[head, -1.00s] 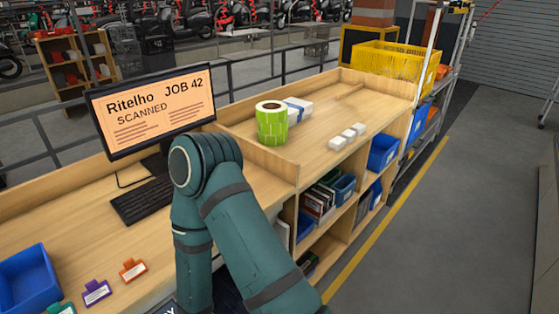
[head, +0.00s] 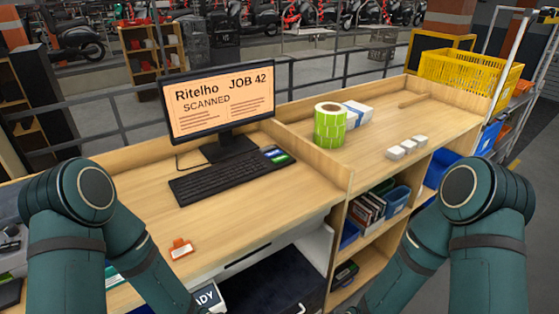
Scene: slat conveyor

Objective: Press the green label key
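A black keyboard (head: 225,178) lies on the desk in front of the monitor (head: 218,102). At its far right end is a small pad with green and blue coloured keys (head: 276,155); any lettering on it is too small to read. The monitor shows "Ritelho JOB 42 SCANNED" on an orange screen. My two arms rise at the left and right sides of the picture. Both grippers are out of view, and nothing of mine covers the keyboard or the coloured keys.
A roll of green labels (head: 330,125) stands on the right-hand worktop by a white-and-blue stack (head: 356,114) and small white blocks (head: 406,147). A low wooden divider (head: 312,158) separates it from the desk. An orange clip (head: 181,248) lies on the desk front.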

